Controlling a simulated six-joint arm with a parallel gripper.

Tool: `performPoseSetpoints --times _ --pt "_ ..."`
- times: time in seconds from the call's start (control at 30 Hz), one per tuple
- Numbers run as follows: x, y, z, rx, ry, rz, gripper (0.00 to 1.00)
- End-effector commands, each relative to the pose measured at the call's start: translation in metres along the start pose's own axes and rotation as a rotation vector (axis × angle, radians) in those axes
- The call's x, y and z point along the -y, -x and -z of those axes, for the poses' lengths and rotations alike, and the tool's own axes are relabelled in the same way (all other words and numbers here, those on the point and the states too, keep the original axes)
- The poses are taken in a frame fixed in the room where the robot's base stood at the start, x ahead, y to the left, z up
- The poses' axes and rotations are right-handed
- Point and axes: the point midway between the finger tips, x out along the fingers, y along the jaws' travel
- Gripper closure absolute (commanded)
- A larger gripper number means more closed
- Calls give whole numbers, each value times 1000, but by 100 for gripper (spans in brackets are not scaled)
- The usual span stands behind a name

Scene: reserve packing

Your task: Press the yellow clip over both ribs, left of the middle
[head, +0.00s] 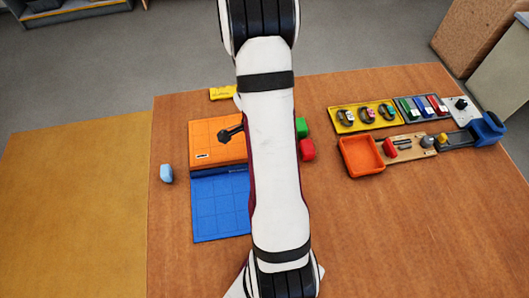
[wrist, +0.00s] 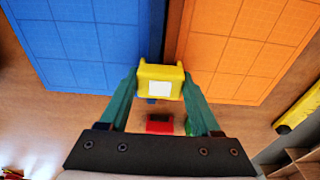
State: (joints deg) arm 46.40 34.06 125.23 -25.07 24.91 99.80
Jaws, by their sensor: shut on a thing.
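My gripper (wrist: 160,88) is shut on the yellow clip (wrist: 174,72), which has a white label, in the wrist view. The blue panel (wrist: 75,45) is at the left and the orange panel (wrist: 240,45) at the right. Between them run the dark blue rib (wrist: 152,30) and the brownish rib (wrist: 174,30), side by side. The clip covers their near end in this view; I cannot tell whether it touches them. In the head view the orange panel (head: 204,133) lies above the blue panel (head: 215,210). My arm hides the gripper, the clip and the panels' right part there.
Green (head: 301,127) and red (head: 306,150) blocks stand right of the panels. A light blue block (head: 166,173) lies left; a yellow bar (head: 222,93) lies behind. An orange tray (head: 361,156), yellow tray (head: 335,122) and other items fill the table's right. The front right is clear.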

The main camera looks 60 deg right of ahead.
Motion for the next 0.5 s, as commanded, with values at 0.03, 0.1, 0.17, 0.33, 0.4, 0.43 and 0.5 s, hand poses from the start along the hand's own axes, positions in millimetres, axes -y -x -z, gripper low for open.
performPoseSetpoints --times 0.03,0.1,0.17,0.33,0.4,0.43,0.5 --pt "0 0 0 0 0 0 34" --pt "0 0 0 0 0 0 22" --pt "0 0 0 0 0 0 11" --pt "0 0 0 0 0 0 1" --pt "0 0 0 0 0 0 1" --pt "0 0 0 0 0 0 1" --pt "0 1 0 0 -1 0 1"
